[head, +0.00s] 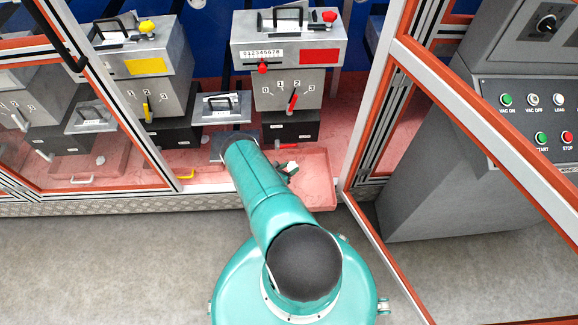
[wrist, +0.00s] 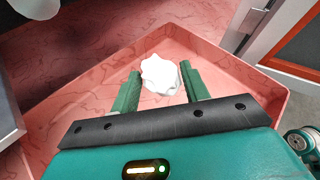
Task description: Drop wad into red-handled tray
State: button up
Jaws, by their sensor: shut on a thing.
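The white crumpled wad (wrist: 160,76) is between the two green fingers of my gripper (wrist: 158,88) in the wrist view. My gripper is shut on it. The wad appears over a shallow pink tray (wrist: 268,88) with low walls; its height above the tray floor is hard to tell. In the head view the pulled-out tray (head: 315,178) lies below the red-marked machine. My gripper (head: 287,170) is over it, with a bit of white showing there. My arm covers the tray's front left, so no handle on its front edge is visible.
The red-marked machine (head: 288,55) stands behind the tray, with a yellow-marked machine (head: 150,65) to its left. An open framed door (head: 470,120) and a grey control cabinet (head: 440,170) are on the right.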

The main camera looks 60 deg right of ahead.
jog(key=o, duration=1)
jog(key=shift+o, duration=0.2)
jog(key=v, duration=1.3)
jog(key=shift+a, duration=0.4)
jog(key=shift+w+a, duration=0.1)
jog(key=shift+w, duration=0.05)
